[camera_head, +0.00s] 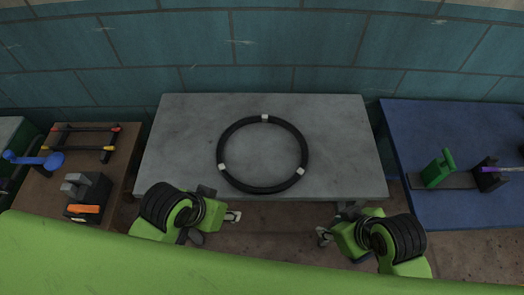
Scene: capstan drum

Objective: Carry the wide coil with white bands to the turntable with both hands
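The wide coil (300,138) is a black ring with three white bands, lying flat on a grey table (350,140). My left gripper (236,216) is in front of the table's near edge, below and left of the coil, apart from it. My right gripper (323,237) is also in front of the near edge, below and right of the coil, apart from it. Nothing shows between the fingers of either gripper, but the fingers are small and partly hidden by the wrists. The turntable cannot be made out for certain.
A blue table (430,130) on the right bears a green bracket (438,168) and a dark block with a purple rod. A brown table (68,190) on the left bears a frame, a dark device and a blue-handled tool. A teal tiled wall (300,45) stands behind.

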